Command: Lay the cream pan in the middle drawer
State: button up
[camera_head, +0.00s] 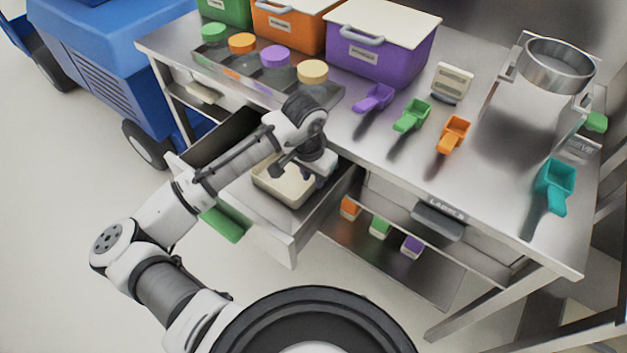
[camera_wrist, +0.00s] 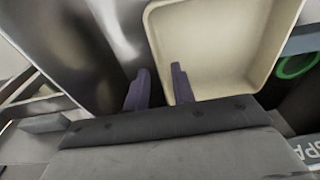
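The cream pan (camera_head: 284,186) is a shallow rectangular tray inside the pulled-out drawer (camera_head: 268,232) with the green handle. I cannot tell whether the pan rests fully on the drawer floor, or which drawer in the row this is. My gripper (camera_head: 302,174) is over the pan's edge on the table side. In the wrist view, the pan (camera_wrist: 225,45) fills the upper middle. My gripper (camera_wrist: 160,78) has two dark fingers standing apart, one outside the pan's wall and one inside it, with gaps beside the wall. The gripper looks open.
The steel table (camera_head: 375,150) overhangs the drawer. It carries purple (camera_head: 374,98), green (camera_head: 412,115), orange (camera_head: 453,134) and teal (camera_head: 555,184) scoops. A purple bin (camera_head: 380,50) and several coloured lids stand behind. A lower shelf (camera_head: 385,262) holds small coloured blocks.

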notch_tip(320, 180, up, 9)
jog(key=s, duration=0.1)
jog(key=shift+a, duration=0.3)
